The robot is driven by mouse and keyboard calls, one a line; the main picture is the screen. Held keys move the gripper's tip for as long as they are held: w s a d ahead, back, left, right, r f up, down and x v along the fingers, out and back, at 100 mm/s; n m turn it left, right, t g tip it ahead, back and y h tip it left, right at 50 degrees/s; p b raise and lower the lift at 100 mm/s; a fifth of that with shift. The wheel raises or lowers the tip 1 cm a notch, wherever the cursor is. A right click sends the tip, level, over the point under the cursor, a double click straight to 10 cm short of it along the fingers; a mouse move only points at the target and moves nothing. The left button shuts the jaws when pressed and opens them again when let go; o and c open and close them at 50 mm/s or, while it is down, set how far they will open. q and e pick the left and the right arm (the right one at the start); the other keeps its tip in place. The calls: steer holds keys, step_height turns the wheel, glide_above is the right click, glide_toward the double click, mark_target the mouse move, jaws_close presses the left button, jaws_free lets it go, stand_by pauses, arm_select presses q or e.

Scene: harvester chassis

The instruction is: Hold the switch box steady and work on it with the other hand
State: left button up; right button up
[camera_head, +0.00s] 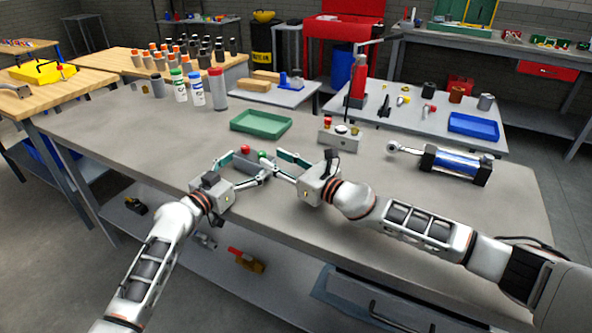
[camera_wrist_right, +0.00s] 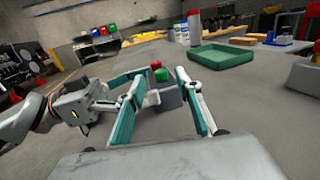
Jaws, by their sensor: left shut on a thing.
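The switch box (camera_head: 246,168) is a small grey box with a red and a green button on top, standing on the workbench. It also shows in the right wrist view (camera_wrist_right: 169,98). My left gripper (camera_head: 238,163) is shut on the box from the left; its teal-padded fingers cover part of it. My right gripper (camera_head: 277,160) is open at the box's right side. In the right wrist view its fingers (camera_wrist_right: 160,98) are spread wide, with the box beyond and between them. I cannot tell whether a right finger touches the box.
A green tray (camera_head: 261,124) lies behind the box. Another grey box with a red knob (camera_head: 338,133) stands to the right, near a blue cylinder (camera_head: 455,162). Bottles (camera_head: 197,90) stand at the back left. The bench front and left are mostly clear.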

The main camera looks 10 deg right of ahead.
steer(key=v, duration=0.8)
steer(key=shift+s+d, duration=0.15)
steer(key=shift+s, duration=0.05)
arm_select(q)
steer(key=o, duration=1.6)
